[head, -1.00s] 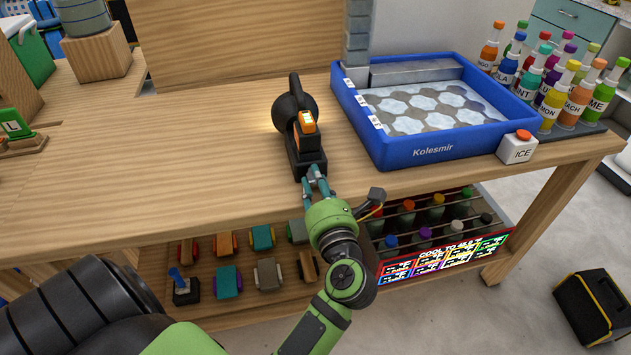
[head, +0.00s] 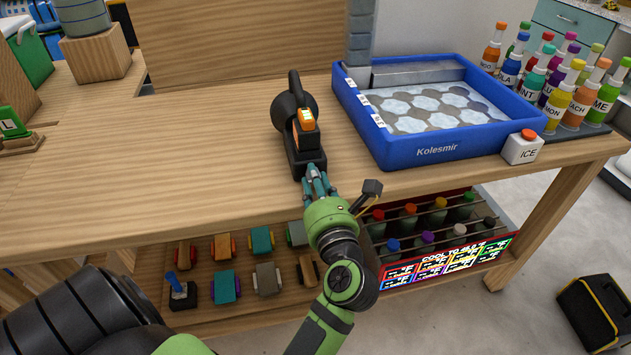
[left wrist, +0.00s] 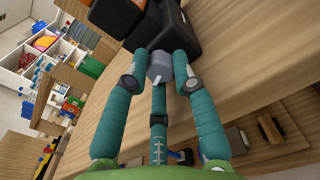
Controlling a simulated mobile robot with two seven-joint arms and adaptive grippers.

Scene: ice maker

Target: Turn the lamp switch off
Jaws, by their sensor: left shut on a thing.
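The lamp (head: 294,120) is black with an orange block on its side. It stands upright near the table's front edge, and no warm glow shows around it. Its dark base (left wrist: 118,15) shows at the top of the left wrist view. The lamp switch (left wrist: 158,67), a small grey knob with a white mark, sticks out from the base. My left gripper (head: 318,180) is in front of the base, its teal fingers around the knob. In the left wrist view the gripper (left wrist: 160,75) is shut on the knob. The fingers hide the knob in the head view. My right gripper is not in view.
The blue ice tray (head: 440,150) stands right of the lamp, with the ICE button box (head: 522,149) beside it. Several bottles (head: 560,90) stand at the back right. A lower shelf holds toy cars (head: 225,285) and a bottle crate (head: 440,250). The table left of the lamp is clear.

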